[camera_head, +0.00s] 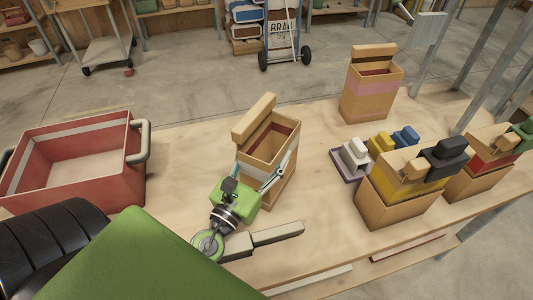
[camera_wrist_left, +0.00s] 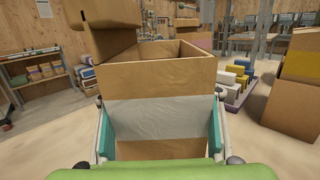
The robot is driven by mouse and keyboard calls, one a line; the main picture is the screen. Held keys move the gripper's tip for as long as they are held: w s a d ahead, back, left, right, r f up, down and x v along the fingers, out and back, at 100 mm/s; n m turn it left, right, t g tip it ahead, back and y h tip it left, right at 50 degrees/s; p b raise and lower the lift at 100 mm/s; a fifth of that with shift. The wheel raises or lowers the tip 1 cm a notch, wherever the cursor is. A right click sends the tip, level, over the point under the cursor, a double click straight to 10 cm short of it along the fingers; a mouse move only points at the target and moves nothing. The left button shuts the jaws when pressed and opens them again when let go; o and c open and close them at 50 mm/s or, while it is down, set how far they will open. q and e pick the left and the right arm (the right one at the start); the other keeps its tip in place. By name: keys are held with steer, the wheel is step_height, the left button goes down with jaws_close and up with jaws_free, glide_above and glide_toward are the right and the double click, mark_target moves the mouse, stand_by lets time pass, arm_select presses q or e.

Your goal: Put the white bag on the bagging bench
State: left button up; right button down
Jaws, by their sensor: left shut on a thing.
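A tan, open-topped bag with a white band (camera_head: 257,167) stands upright over the wooden bench top (camera_head: 320,228), its flap raised at the back left. In the left wrist view the same bag (camera_wrist_left: 155,75) fills the middle. My left gripper (camera_head: 268,183) is shut on it, with teal finger pads on both sides of the white band in the wrist view (camera_wrist_left: 160,128). The bag's base is partly hidden by the gripper, so I cannot tell whether it touches the bench. My right gripper is not in view.
A red tub (camera_head: 72,168) stands at the left. A pink-banded bag (camera_head: 371,85) stands behind, right. A tray of coloured blocks (camera_head: 347,168) and bags with yellow (camera_head: 395,205) and red (camera_head: 482,180) bands are at the right.

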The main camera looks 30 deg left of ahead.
arm_select(q)
steer(key=shift+f, duration=0.1)
steer(key=shift+f, duration=0.15)
steer(key=o, duration=2)
steer(key=shift+o, duration=0.2)
steer(key=b, duration=0.5)
glide_toward(254, 174)
steer(key=w, duration=0.5)
steer(key=shift+r, duration=0.4)
steer(key=shift+s, duration=0.55)
